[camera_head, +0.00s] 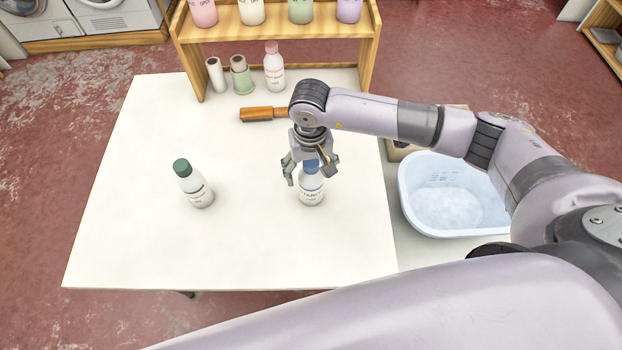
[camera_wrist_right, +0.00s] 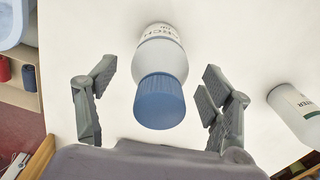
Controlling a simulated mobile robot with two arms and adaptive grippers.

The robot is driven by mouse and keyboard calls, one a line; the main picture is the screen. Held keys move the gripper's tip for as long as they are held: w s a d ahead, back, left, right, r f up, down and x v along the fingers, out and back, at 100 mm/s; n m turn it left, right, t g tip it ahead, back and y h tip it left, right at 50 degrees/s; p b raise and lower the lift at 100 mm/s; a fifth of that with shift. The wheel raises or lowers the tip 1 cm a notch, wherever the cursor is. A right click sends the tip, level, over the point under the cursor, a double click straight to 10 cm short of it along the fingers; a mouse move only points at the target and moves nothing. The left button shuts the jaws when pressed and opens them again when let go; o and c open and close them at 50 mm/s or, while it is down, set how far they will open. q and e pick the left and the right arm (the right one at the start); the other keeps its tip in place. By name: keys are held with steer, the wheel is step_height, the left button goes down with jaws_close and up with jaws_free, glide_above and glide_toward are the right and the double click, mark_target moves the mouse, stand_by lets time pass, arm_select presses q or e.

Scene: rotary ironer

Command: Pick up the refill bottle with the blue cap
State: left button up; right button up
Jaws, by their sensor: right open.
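The refill bottle with the blue cap (camera_head: 312,190) stands upright on the white table, below my right gripper (camera_head: 311,175). In the right wrist view its blue cap (camera_wrist_right: 160,101) and white body lie between the two open fingers of the right gripper (camera_wrist_right: 158,105), with a gap on each side. The gripper is open and holds nothing. A similar white bottle with a green cap (camera_head: 194,184) stands to the left on the table; its white body also shows in the right wrist view (camera_wrist_right: 298,113). My left gripper is not in view.
A wooden shelf (camera_head: 280,40) with several coloured containers stands at the back. A wooden-handled brush (camera_head: 262,114) lies behind the gripper. A blue basin (camera_head: 452,195) is at right.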

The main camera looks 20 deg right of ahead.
step_height(320, 180, down, 3)
steer(key=shift+w+f+p, duration=0.1)
steer(key=shift+f+p, duration=0.05)
steer(key=shift+p, duration=0.2)
steer(key=c, duration=1.3)
